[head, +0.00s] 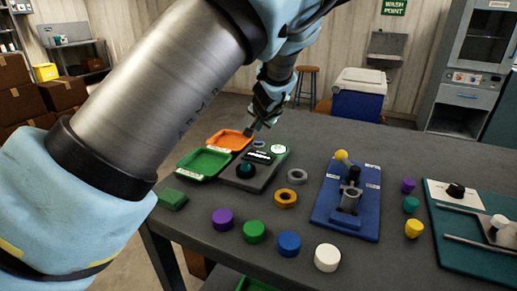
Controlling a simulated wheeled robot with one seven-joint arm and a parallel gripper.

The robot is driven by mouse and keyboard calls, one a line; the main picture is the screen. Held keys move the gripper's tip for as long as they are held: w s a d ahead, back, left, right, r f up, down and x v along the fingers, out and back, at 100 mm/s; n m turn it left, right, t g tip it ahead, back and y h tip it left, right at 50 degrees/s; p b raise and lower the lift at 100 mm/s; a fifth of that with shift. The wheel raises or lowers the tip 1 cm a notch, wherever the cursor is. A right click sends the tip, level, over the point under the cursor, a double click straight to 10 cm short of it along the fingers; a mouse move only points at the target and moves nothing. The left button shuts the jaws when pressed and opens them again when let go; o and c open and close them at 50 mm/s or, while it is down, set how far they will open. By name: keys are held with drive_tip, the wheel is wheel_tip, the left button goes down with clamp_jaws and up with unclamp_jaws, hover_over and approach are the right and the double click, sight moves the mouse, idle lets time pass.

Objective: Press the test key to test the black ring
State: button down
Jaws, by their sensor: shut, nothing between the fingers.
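A dark grey tester box (262,179) stands at the back left of the table, with a dark display strip and a small round spot at its far edge. A dark teal round piece (246,170) is at its front, and a pale green-white round disc (278,149) is at its right. I cannot tell for sure which is the test key. No ring is clearly black; the far spot on the box is too small to make out. My gripper (255,128) is shut and empty, pointing down just above the box's far edge beside the orange tray.
An orange tray (229,137) and a green tray (204,160) adjoin the box. A grey ring (297,170) and an orange ring (275,198) lie to its right. Several coloured caps line the front. A blue fixture (335,221) and a teal station (462,255) stand farther right.

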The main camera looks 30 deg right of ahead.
sight(258, 144)
drive_tip(key=shift+f+b, duration=0.75)
drive_tip(key=shift+f, duration=0.55)
drive_tip(key=shift+f, duration=0.15)
idle(0.9)
drive_tip(key=shift+f+b, duration=0.25)
drive_tip(key=shift+b, duration=0.25)
drive_tip(key=shift+f+b, duration=0.4)
drive_tip(key=shift+f, duration=0.05)
idle(0.4)
drive_tip(key=shift+r, duration=0.15)
drive_tip(key=shift+r+p, duration=0.45)
drive_tip(key=shift+r, duration=0.25)
drive_tip(key=shift+r, duration=0.1)
drive_tip(key=shift+r+p, duration=1.5)
drive_tip(key=shift+r, duration=0.95)
